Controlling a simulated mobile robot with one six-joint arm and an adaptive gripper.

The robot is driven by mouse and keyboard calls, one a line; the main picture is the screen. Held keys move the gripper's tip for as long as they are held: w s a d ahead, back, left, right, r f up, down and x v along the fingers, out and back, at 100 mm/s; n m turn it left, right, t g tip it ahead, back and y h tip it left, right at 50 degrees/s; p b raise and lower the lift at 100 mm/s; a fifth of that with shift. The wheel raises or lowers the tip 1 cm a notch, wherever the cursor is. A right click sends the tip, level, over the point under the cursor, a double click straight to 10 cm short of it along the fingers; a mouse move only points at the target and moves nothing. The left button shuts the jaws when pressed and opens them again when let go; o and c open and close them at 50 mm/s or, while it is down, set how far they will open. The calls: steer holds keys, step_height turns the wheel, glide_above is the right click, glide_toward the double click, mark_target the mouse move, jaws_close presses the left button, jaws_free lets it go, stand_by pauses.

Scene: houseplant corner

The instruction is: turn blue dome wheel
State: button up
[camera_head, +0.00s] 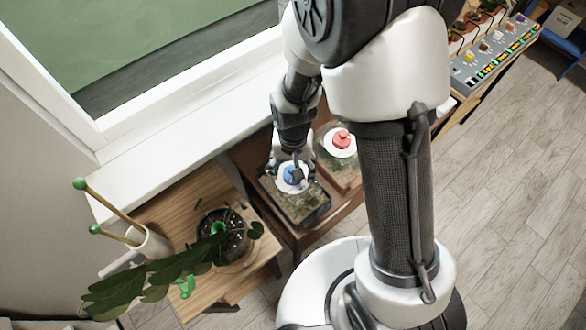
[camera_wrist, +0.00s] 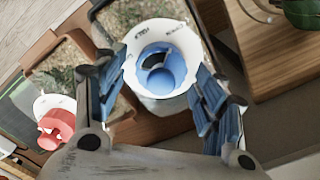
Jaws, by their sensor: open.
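The blue wheel (camera_head: 291,176) sits in a white round collar on top of a glass terrarium (camera_head: 305,207), on a brown wooden stand. In the wrist view the blue wheel (camera_wrist: 161,72) shows inside its white collar (camera_wrist: 160,101), which has small dark markings on the rim. My gripper (camera_wrist: 160,88) is open, with one blue-padded finger on each side of the collar. I cannot tell whether the fingers touch it. In the head view my gripper (camera_head: 291,167) is right over the wheel and partly hides it.
A red wheel (camera_head: 342,139) on a second terrarium stands close by on the right. A wooden table (camera_head: 180,201) with a potted plant (camera_head: 222,237) and a white pot (camera_head: 150,243) is at the left. A white window sill (camera_head: 190,128) runs behind. A control panel (camera_head: 492,50) is at upper right.

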steer(key=c, duration=1.1)
